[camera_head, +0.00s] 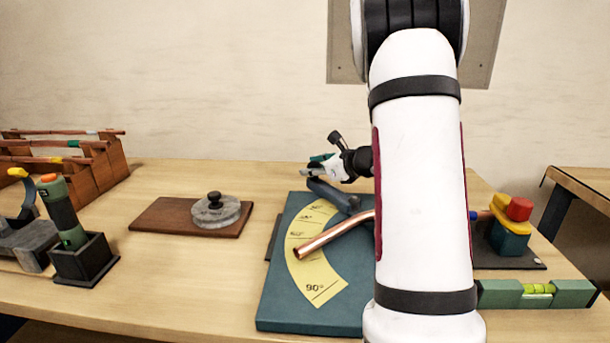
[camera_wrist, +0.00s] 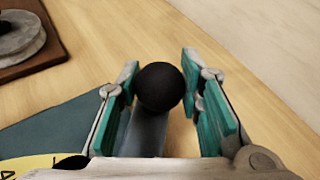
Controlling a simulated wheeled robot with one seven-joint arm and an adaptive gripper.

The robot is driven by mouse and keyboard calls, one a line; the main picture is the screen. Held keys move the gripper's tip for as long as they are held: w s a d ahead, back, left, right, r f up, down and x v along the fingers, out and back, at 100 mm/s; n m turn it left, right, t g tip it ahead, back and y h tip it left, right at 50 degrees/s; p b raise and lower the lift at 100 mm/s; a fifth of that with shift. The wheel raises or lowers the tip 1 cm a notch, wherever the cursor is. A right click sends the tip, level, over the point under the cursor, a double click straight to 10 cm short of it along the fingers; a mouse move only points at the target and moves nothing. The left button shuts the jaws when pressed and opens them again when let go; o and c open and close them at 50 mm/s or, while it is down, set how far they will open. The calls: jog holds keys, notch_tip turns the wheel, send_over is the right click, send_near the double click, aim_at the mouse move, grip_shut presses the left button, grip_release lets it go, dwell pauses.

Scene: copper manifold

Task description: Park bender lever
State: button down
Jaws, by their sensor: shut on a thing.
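The bender lever (camera_head: 335,196) is a dark blue-grey bar on the teal bender plate (camera_head: 280,312). The plate carries a yellow angle scale (camera_head: 318,284) marked up to 90°. In the wrist view the lever's round black end (camera_wrist: 159,87) sits between my teal finger pads, with its shaft (camera_wrist: 146,135) running back below. My gripper (camera_head: 312,172) is shut on the lever near its far end; it also shows in the wrist view (camera_wrist: 160,95). A copper tube (camera_head: 335,234) lies across the bender. My arm hides the right part of the bender.
A wooden board (camera_head: 165,218) with a grey, black-knobbed disc (camera_head: 216,211) lies left of the bender. Further left are a green tool in a black holder (camera_head: 85,262) and a wooden tube rack (camera_head: 105,168). A green level (camera_head: 535,294) and a red-yellow-teal block (camera_head: 510,226) stand right.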

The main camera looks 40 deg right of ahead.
jog(key=shift+s+d, duration=0.1)
jog(key=shift+d, duration=0.25)
jog(key=c, duration=1.1)
grip_release()
jog(key=shift+d, duration=0.1)
jog(key=v, duration=1.2)
jog(key=shift+a, duration=0.2)
